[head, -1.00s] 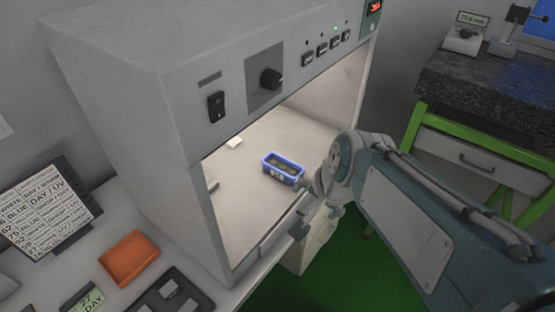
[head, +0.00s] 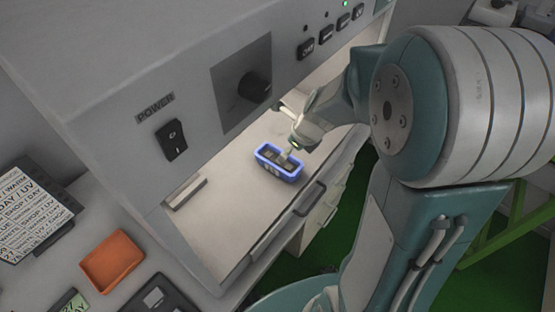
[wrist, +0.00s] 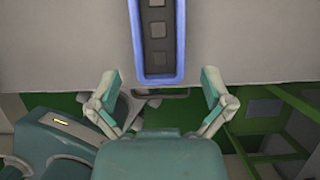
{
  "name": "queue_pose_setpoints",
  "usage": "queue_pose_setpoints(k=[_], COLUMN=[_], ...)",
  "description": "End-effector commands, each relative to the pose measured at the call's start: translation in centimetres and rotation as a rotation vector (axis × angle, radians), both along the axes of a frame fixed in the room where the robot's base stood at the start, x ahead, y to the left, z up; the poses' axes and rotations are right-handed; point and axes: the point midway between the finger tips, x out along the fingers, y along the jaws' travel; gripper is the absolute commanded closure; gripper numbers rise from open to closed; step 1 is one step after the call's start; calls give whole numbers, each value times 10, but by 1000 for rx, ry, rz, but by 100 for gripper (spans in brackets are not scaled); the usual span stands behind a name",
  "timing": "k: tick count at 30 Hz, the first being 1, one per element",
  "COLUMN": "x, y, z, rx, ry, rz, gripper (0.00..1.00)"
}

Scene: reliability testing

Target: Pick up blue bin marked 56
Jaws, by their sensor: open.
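The blue bin (head: 279,162) sits on the pale floor of the lit cabinet, close to its front edge. It is a small open-topped tray with dark items inside; a number on it cannot be read.
The cabinet's front panel (head: 190,90), with a power switch and knob, overhangs the bin. A drawer unit (head: 322,213) stands below the front edge. An orange tray (head: 111,260) and a printed sign (head: 30,215) lie to the left. The cabinet floor around the bin is mostly clear.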

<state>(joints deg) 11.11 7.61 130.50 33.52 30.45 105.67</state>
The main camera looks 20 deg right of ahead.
Motion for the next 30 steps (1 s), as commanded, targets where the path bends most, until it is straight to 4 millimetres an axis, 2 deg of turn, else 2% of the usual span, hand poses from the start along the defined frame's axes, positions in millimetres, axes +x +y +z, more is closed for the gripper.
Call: queue_pose_setpoints(k=[3, 11, 18, 22, 29, 30], x=[5, 12, 22, 25, 25, 25], y=[3, 8, 18, 20, 20, 20], z=[-19, -38, -69, -77, -77, -77], rx=[2, 1, 0, 0, -1, -1], ry=[4, 2, 3, 1, -1, -1], rz=[2, 4, 4, 4, 4, 4], gripper=[0, 0, 0, 0, 0, 18])
